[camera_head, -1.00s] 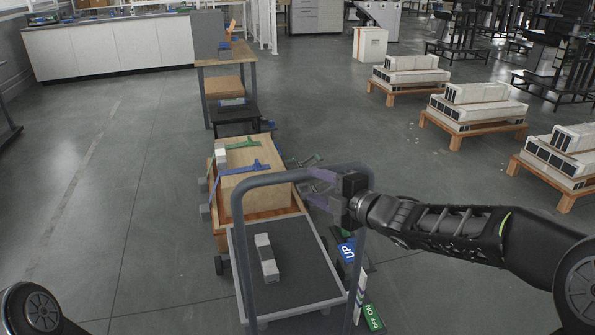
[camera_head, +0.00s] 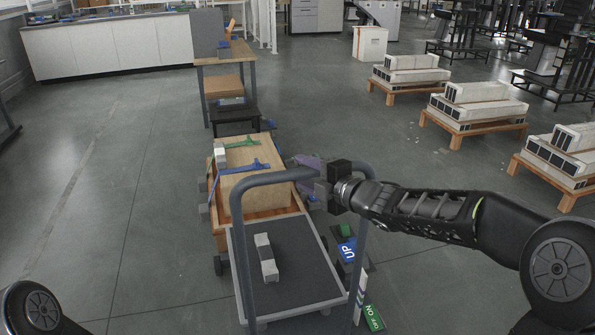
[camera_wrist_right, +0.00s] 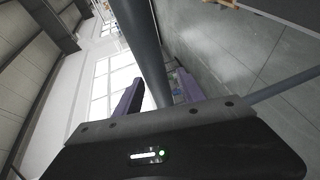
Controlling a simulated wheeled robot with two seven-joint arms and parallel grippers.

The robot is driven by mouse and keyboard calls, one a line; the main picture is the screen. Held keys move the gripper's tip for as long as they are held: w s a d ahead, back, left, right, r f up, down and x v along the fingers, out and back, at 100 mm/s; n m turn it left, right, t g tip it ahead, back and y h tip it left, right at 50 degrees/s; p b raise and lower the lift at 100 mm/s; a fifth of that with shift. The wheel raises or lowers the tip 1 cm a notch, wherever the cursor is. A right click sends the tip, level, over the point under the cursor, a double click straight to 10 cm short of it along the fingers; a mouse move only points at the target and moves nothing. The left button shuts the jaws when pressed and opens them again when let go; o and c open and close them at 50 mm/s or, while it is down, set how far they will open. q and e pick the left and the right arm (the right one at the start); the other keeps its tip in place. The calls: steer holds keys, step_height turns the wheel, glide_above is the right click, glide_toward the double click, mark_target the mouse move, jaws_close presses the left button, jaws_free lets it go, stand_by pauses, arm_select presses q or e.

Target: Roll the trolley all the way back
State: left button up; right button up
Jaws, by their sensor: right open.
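The trolley has a tall grey tube handle (camera_head: 241,252) and a dark flat deck (camera_head: 295,253) with a pale rim. A small grey and white block (camera_head: 266,258) lies on the deck. My right gripper (camera_head: 309,180) is at the right end of the handle's top bar. Its purple fingers are open. In the right wrist view the grey tube (camera_wrist_right: 146,50) passes between the two fingers of that gripper (camera_wrist_right: 158,92), with no clear grip on it. My left gripper is out of view.
A wooden crate (camera_head: 225,238) with a large box (camera_head: 262,190) stands just beyond the deck. Behind are a black stool (camera_head: 236,115) and table (camera_head: 225,60). Signs marked UP (camera_head: 347,252) and ON/OFF (camera_head: 373,318) are at right. Floor at left is clear.

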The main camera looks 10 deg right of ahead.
steer(key=x, duration=0.3)
steer(key=shift+c, duration=0.5)
jaws_close()
stand_by(1.0)
